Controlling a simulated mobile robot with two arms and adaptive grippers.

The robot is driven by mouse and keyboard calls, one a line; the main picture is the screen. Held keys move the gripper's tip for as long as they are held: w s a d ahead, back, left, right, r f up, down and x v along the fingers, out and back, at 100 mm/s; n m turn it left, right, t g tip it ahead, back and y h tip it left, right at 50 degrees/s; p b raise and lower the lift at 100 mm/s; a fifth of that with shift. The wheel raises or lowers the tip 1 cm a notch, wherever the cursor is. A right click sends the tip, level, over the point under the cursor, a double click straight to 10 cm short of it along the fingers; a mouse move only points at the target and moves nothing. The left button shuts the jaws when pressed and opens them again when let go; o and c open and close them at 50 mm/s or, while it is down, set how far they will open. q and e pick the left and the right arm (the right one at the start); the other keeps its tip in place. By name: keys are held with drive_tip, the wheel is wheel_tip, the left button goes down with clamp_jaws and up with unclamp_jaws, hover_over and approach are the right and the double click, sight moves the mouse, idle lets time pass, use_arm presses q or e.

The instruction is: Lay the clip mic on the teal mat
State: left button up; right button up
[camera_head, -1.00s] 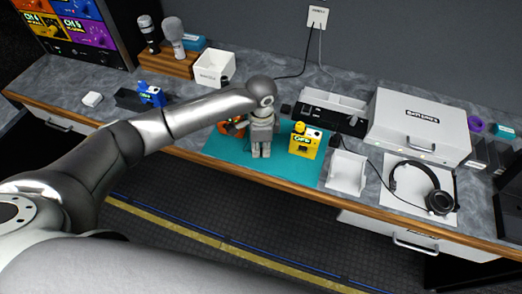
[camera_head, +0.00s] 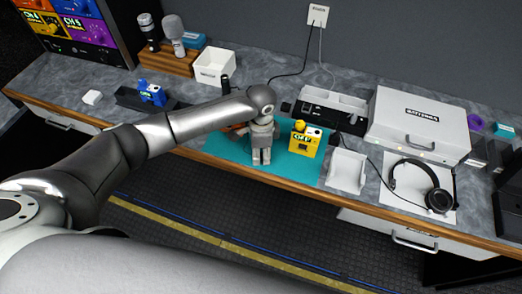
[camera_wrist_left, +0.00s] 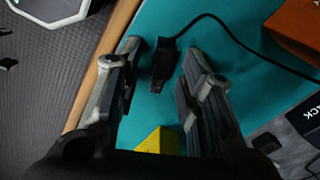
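The teal mat (camera_head: 287,168) lies at the front edge of the counter and fills much of the left wrist view (camera_wrist_left: 245,85). The clip mic (camera_wrist_left: 162,62), a small black piece with a thin black cable, is over the mat between my left fingers, with the cable running to the upper right. My left gripper (camera_head: 261,162) points down over the mat. In the left wrist view (camera_wrist_left: 158,85) its fingers are apart, with gaps beside the mic. The mic appears to lie on the mat. The arm hides it in the head view. My right gripper is not in view.
A yellow box (camera_head: 304,140) stands on the mat right of the gripper. An orange item (camera_wrist_left: 298,30) is near the mat's far side, mostly behind my arm. A white holder (camera_head: 346,172) and headphones (camera_head: 425,185) are to the right.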

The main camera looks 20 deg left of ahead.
sight(261, 154)
use_arm(q)
wheel_tip(261, 154, up, 12)
drive_tip(key=b, duration=0.1)
drive_tip(key=shift+r+b, duration=0.15)
drive_tip(key=shift+b, duration=0.2)
idle(0.4)
